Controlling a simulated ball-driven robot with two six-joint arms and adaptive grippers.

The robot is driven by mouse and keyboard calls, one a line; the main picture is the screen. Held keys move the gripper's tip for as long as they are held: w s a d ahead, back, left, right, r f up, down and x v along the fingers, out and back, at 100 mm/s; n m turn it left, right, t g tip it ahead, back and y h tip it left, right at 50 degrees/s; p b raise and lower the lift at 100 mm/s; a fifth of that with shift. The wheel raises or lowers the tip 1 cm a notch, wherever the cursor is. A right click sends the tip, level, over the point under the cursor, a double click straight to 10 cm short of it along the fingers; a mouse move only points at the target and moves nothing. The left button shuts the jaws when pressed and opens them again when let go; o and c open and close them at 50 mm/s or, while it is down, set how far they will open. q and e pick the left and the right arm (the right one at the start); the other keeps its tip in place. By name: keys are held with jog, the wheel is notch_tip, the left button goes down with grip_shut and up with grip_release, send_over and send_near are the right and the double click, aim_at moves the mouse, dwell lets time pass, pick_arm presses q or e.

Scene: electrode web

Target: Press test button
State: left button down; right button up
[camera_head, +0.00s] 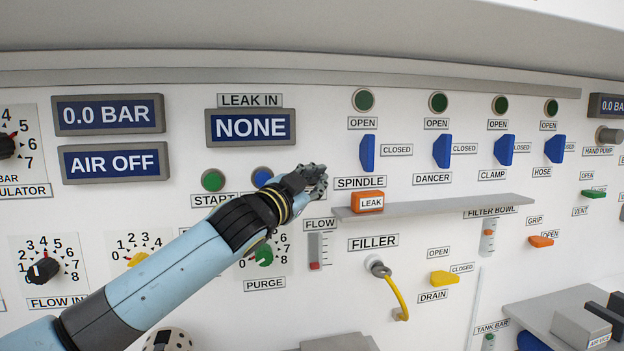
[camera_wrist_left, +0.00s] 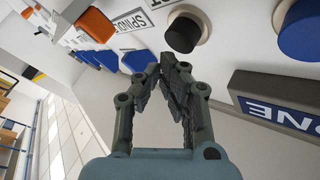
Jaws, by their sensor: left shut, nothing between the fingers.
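My left gripper (camera_head: 318,178) reaches across the panel from the lower left, fingers shut and empty. It is in front of the row right of the START button. In the left wrist view the fingertips (camera_wrist_left: 170,62) are together just below a black round button (camera_wrist_left: 184,33) in a pale ring; whether they touch it I cannot tell. A blue button (camera_head: 262,176) shows just left of the gripper, and at the upper right of the wrist view (camera_wrist_left: 302,30). The black button is hidden behind the gripper in the head view. No TEST label is readable.
A green START button (camera_head: 213,180) is further left. The NONE display (camera_head: 250,127) is above. An orange LEAK block (camera_head: 367,202) sits at the left end of a grey shelf (camera_head: 440,207) right of the gripper. Blue levers (camera_head: 367,152) line the panel's right half.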

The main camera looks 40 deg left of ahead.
dwell(0.4)
dwell(0.3)
pick_arm(q)
jog(key=shift+w+a, duration=0.3)
dwell(0.5)
jog(key=shift+w+a, duration=0.5)
jog(key=shift+a, duration=0.1)
dwell(0.6)
dwell(0.4)
jog(key=shift+s+d, duration=0.8)
jog(key=shift+d, duration=0.15)
